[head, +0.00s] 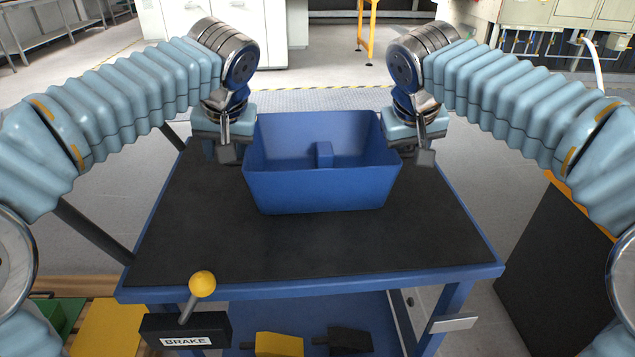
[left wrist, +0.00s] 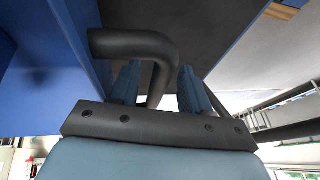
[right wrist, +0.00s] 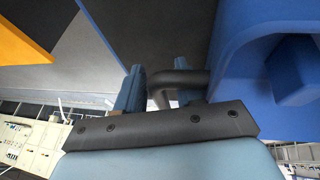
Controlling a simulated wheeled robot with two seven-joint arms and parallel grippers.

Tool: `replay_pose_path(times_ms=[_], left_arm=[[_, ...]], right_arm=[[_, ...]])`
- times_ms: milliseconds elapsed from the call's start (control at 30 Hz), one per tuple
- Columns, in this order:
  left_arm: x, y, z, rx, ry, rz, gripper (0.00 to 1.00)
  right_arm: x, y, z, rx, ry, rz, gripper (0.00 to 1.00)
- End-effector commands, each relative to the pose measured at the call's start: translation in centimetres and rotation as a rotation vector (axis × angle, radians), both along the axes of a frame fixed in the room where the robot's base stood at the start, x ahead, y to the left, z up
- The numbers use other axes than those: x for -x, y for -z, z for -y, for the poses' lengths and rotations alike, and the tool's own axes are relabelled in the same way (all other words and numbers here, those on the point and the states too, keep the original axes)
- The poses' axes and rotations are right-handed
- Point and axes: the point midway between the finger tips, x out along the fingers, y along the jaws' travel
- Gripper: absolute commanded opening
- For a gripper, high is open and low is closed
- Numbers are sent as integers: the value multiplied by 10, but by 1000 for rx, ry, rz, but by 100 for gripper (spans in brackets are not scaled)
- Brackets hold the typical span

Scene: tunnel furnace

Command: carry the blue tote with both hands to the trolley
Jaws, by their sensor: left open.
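The blue tote (head: 315,190) is upright and appears to rest on the black top of the blue trolley (head: 300,250), toward its far side. A small blue block shows inside the tote. My left gripper (head: 229,152) is at the tote's left end. In the left wrist view its open fingers stand apart on either side of a dark bent handle (left wrist: 130,42). My right gripper (head: 424,157) is at the right end. In the right wrist view its fingers are apart, with a dark handle (right wrist: 182,83) between them; finger contact is hard to tell.
The trolley's near half is bare. A brake lever with a yellow knob (head: 202,284) stands at its near left corner. Yellow and black items lie on the lower shelf. A dark panel with an orange edge (head: 560,270) stands at the right. Cabinets line the back.

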Motion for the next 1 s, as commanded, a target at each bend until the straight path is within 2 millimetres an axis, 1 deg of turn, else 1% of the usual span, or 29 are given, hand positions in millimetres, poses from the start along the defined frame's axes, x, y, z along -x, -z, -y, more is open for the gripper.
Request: replay_pose_path(times_ms=[33, 133, 700, 767, 867, 1000], left_arm=[[0, 2, 4, 3, 7, -3, 67], [0, 2, 5, 3, 8, -3, 82], [2, 2, 9, 4, 16, -8, 82], [3, -2, 10, 5, 17, -6, 82], [7, -15, 13, 7, 18, -2, 82], [16, -38, 18, 7, 17, 1, 75]], right_arm=[[0, 0, -3, -3, -6, 0, 45], [0, 0, -4, -4, -7, 0, 45], [1, 0, -7, -8, -14, 2, 45], [1, 0, -8, -8, -14, 2, 45], [1, 0, -8, -9, -14, 1, 45], [1, 0, -8, -9, -14, 2, 45]])
